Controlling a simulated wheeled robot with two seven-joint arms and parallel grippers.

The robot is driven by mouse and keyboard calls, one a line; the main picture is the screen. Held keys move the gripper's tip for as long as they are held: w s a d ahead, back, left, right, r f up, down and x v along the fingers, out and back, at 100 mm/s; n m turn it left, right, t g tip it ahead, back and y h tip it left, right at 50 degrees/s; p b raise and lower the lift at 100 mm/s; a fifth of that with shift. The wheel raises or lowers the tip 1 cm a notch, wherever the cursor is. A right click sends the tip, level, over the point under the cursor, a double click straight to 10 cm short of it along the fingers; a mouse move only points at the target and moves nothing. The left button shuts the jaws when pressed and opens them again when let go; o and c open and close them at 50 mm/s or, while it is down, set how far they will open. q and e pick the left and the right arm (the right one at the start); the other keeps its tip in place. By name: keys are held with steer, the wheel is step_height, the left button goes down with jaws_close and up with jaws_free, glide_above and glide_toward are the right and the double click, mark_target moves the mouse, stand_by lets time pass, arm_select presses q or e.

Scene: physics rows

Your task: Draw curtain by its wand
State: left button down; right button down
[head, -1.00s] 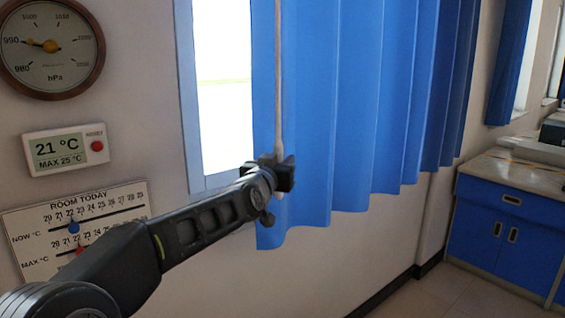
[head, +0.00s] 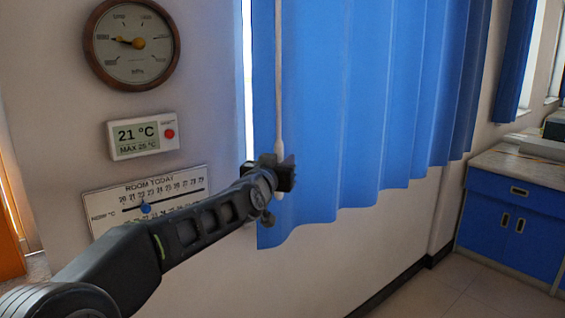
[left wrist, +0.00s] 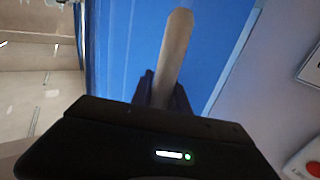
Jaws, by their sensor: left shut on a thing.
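The blue curtain (head: 350,110) hangs in folds from the centre to the right of the head view. Its pale wand (head: 278,80) hangs upright along the curtain's left edge. My left gripper (head: 275,176) is shut on the wand near its lower end, and a short tip shows below the jaws. In the left wrist view the wand (left wrist: 174,55) rises between the fingers (left wrist: 162,92), with the curtain (left wrist: 125,50) behind it. Only a thin bright strip of window (head: 248,90) shows left of the curtain. My right gripper is not in view.
A round pressure dial (head: 132,45), a temperature display (head: 141,135) and a room temperature board (head: 150,200) are on the wall at left. A blue cabinet (head: 510,220) with a worktop stands at right. The floor (head: 460,290) before it is clear.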

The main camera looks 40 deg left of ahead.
arm_select(q)
steer(key=shift+a+f, duration=0.1)
steer(key=c, duration=1.6)
jaws_free()
steer(key=shift+s, duration=0.15)
steer(key=shift+o, duration=0.7)
steer(key=shift+s, duration=0.15)
steer(key=shift+o, duration=0.9)
steer(key=v, duration=0.7)
steer(key=shift+s+b, duration=0.3)
steer(key=shift+b, duration=0.15)
